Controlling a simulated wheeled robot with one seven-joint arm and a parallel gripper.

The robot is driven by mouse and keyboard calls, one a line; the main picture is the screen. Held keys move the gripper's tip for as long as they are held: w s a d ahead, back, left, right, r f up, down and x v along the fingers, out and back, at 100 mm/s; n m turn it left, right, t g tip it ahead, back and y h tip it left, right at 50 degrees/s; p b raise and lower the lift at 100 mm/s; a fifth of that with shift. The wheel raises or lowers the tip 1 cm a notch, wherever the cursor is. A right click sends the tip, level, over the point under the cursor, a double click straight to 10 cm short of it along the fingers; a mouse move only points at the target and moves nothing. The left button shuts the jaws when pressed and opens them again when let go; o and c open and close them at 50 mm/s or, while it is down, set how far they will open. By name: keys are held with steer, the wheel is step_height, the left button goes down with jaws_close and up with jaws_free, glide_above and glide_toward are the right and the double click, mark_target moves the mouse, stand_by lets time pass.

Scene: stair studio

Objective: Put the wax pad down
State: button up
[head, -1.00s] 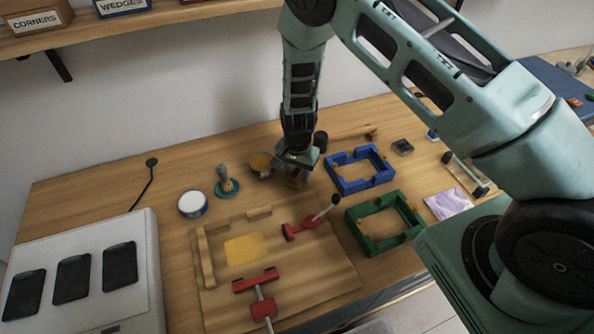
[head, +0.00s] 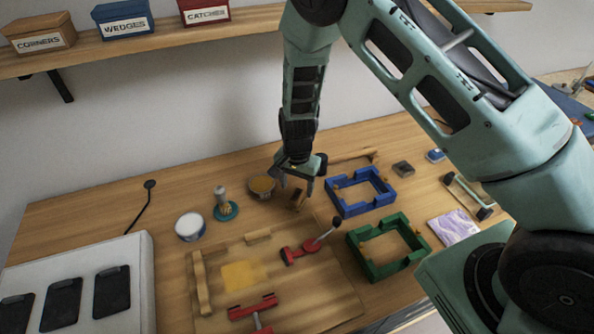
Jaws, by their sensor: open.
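A small brown block (head: 298,199), which I take to be the wax pad, rests on the wooden bench just behind the wooden jig board (head: 335,284). My gripper (head: 297,185) points down directly above it. Its fingers are spread apart with nothing between them, and the block lies just below the fingertips. I cannot make out the block's surface clearly at this size.
An open tin (head: 261,186) and a teal-based brush (head: 225,208) stand left of the block. Blue (head: 346,207) and green (head: 377,272) frames lie to the right. Red clamps (head: 253,307) sit on the jig board. A white tin (head: 190,227) stands further left.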

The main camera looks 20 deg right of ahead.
mark_target(297, 194)
step_height(297, 194, up, 7)
steer(key=b, duration=0.2)
steer(key=s+a+r+n+y, duration=0.2)
steer(key=s+a+r+n, duration=0.55)
steer(key=s+r, duration=0.5)
steer(key=s+r+n, duration=0.2)
steer(key=s+n, duration=0.2)
steer(key=s, duration=0.4)
steer(key=s+d+r+n+h, duration=0.1)
steer(key=s+r+n, duration=0.2)
steer(key=s+n, duration=0.2)
steer(key=s, duration=0.3)
steer(key=shift+s+r, duration=0.15)
steer(key=shift+s, duration=0.25)
